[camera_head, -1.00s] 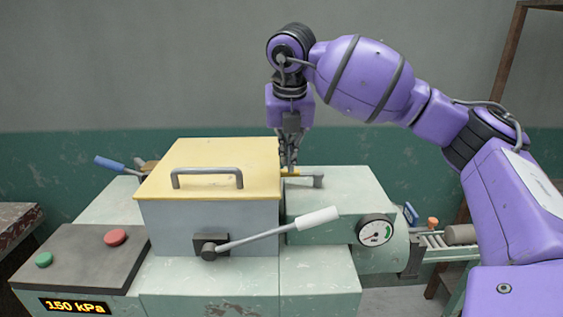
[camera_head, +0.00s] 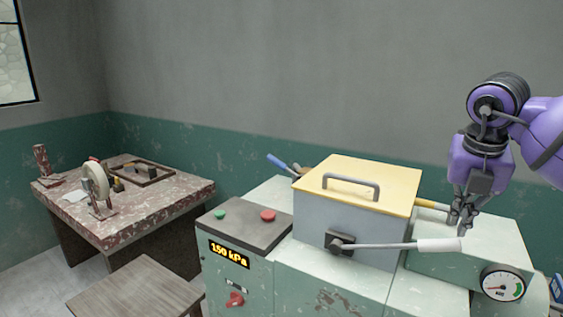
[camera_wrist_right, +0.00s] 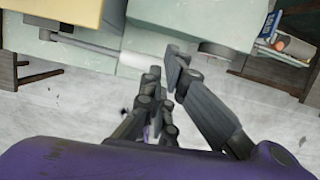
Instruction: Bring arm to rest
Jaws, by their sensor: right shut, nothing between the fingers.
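My right gripper (camera_head: 461,224) is shut and empty. It hangs fingers down on the right side of the yellow-lidded box, near the white-handled lever (camera_head: 438,245). In the right wrist view its dark fingers (camera_wrist_right: 166,72) appear over the machine's front edge and the floor, with nothing held. The purple right arm comes in from the right edge. My left gripper is not in view.
The pale green machine (camera_head: 345,290) carries the yellow-lidded box (camera_head: 360,185), red and green buttons, a 150 kPa display (camera_head: 229,254) and a gauge (camera_head: 503,282). A worn table (camera_head: 180,192) with tools and a wooden stool (camera_head: 135,288) stand left.

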